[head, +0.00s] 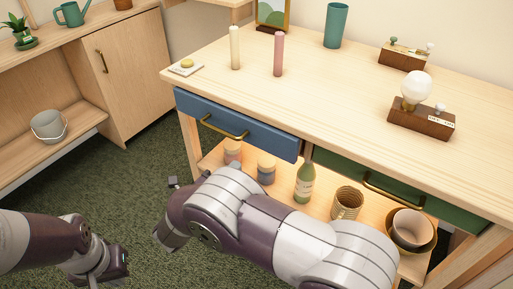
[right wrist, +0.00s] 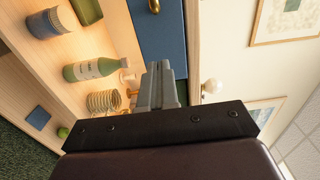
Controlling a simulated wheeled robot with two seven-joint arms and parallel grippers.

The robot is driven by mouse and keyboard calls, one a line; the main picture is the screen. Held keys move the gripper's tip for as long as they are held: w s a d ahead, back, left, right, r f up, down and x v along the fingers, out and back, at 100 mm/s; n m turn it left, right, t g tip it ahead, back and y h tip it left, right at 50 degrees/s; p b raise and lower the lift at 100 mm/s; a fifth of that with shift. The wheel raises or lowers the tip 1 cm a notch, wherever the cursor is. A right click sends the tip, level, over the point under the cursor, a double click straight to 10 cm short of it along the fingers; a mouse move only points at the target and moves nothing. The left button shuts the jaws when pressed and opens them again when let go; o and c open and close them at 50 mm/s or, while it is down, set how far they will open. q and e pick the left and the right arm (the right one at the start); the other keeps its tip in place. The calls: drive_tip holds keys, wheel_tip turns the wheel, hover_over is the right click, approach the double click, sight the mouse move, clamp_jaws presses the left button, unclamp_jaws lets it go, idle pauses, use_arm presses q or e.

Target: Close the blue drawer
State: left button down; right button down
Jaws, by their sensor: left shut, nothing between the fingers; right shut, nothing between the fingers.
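The blue drawer (head: 270,138) is at the left of the wooden table's front, with a brass handle (head: 222,130). Its front lies close under the tabletop edge; I cannot tell how large any gap is. In the right wrist view, its blue front (right wrist: 163,42) stands just ahead of my right gripper (right wrist: 162,68), whose fingers are together and empty. Contact with the drawer is not clear. In the head view my right arm hides most of that gripper. My left gripper (head: 118,268) is shut and empty at the lower left, away from the drawer.
A green drawer (head: 435,205) is right of the blue one. The shelf below holds jars, a bottle (head: 304,184), a wicker mug (head: 346,204) and bowls (head: 411,230). Candles (head: 235,48) stand on the tabletop. A cabinet (head: 130,75) is at left, with carpet between.

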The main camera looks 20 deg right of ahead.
sight(263, 140)
drive_tip(key=b+x, duration=0.1)
drive_tip(key=x, duration=0.9)
drive_tip(key=shift+w+d, duration=0.25)
drive_tip(key=shift+w, duration=0.05)
drive_tip(key=shift+d+b, duration=0.1)
drive_tip(key=shift+b, duration=0.2)
drive_tip(key=b+x, duration=0.1)
drive_tip(key=x, duration=0.3)
drive_tip(key=shift+f, duration=0.15)
drive_tip(key=shift+w+d, duration=0.2)
drive_tip(key=shift+r, duration=0.45)
